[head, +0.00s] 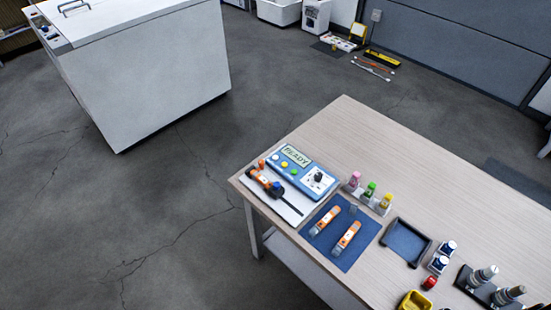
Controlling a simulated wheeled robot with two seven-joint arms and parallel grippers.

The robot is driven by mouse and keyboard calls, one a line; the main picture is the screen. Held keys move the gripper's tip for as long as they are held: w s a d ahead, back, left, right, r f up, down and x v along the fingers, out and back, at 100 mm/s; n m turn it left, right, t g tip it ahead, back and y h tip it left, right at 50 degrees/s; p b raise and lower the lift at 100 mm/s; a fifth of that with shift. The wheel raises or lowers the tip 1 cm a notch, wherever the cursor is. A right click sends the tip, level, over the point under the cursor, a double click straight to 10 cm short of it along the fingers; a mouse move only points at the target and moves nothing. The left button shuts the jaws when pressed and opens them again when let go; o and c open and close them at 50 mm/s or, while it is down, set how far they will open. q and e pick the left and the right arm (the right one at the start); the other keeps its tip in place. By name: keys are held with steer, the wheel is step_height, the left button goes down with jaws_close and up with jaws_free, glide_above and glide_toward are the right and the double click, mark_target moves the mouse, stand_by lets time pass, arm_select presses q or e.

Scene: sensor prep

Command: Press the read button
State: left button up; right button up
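A blue meter (302,173) lies near the table's far left corner. Its pale screen (296,155) seems to read "READY". Small coloured buttons sit along its left side: an orange-red one, a yellow button (284,164) and a green button (294,172). Their labels are too small to read, so I cannot tell which one is the read button. A dark round dial or socket (318,177) is on the meter's right part. An orange and black probe (264,181) lies on a white board in front of the meter. Neither of my grippers is in view.
The wooden table (420,170) has a blue mat (345,255) with two orange-grey tools, colour-capped bottles (370,190), a dark tray (406,242), a yellow bin (414,300) and more bottles at right. A white cabinet (150,75) stands apart. The table's far side is clear.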

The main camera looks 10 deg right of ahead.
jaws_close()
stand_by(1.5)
